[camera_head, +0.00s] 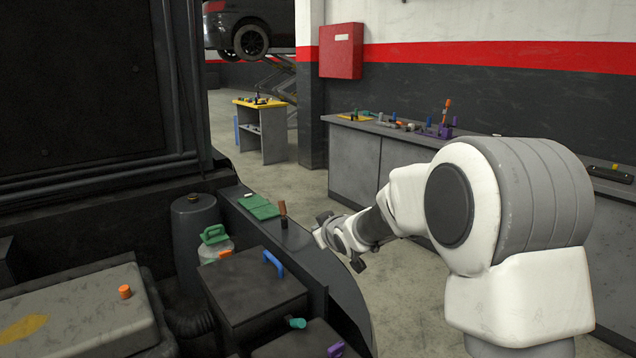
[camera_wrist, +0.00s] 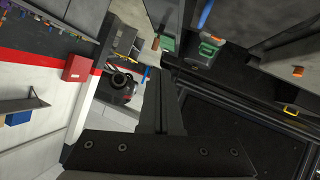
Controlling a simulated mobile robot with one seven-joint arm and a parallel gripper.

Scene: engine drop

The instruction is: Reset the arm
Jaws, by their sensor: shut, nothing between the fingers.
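My arm (camera_head: 408,205) reaches from the right toward the engine bay's edge in the head view. My gripper (camera_head: 325,217) is at its far end, just right of the dark ledge, with no object seen in it. In the wrist view my gripper (camera_wrist: 162,75) shows as dark fingers close together, shut and empty. A brown-handled tool (camera_head: 283,212) stands on the ledge a little left of my gripper. A green tray (camera_head: 259,207) lies on the ledge farther back.
The engine bay holds a black box with a blue handle (camera_head: 273,262) and a green-capped bottle (camera_head: 215,245). A grey workbench (camera_head: 355,160) with several tools runs along the wall. A yellow-topped cart (camera_head: 262,135) stands behind. Floor between bay and bench is clear.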

